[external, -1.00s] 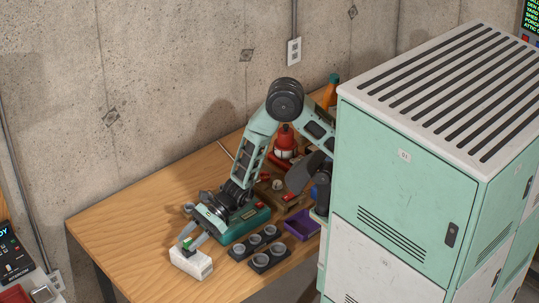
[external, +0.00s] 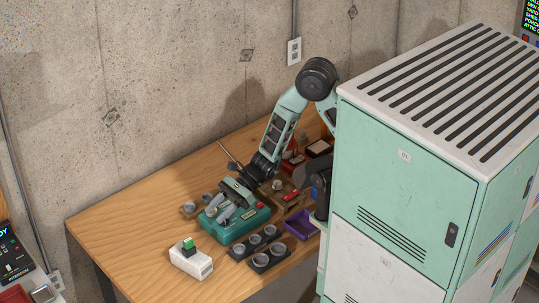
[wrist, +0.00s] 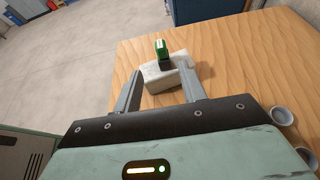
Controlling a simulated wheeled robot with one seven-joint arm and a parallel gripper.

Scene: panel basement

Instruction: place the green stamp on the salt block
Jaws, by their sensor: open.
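The salt block (external: 191,262) is a white block near the front edge of the wooden table in the external view. The green stamp (external: 188,244) stands upright on top of it, touching nothing else. In the wrist view the green stamp (wrist: 162,49), with a dark base, stands on the pale salt block (wrist: 160,74) beyond my fingers. My gripper (external: 215,218) is open and empty, up and to the right of the block, above a teal case. In the wrist view its two fingers (wrist: 160,88) are spread apart with nothing between them.
The teal case (external: 248,222) lies below my gripper. Dark trays with grey cups (external: 262,253), a purple bin (external: 300,224) and a wooden box (external: 290,203) stand to the right. The table's left part (external: 130,230) is clear. A tall green cabinet (external: 400,180) stands at the right.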

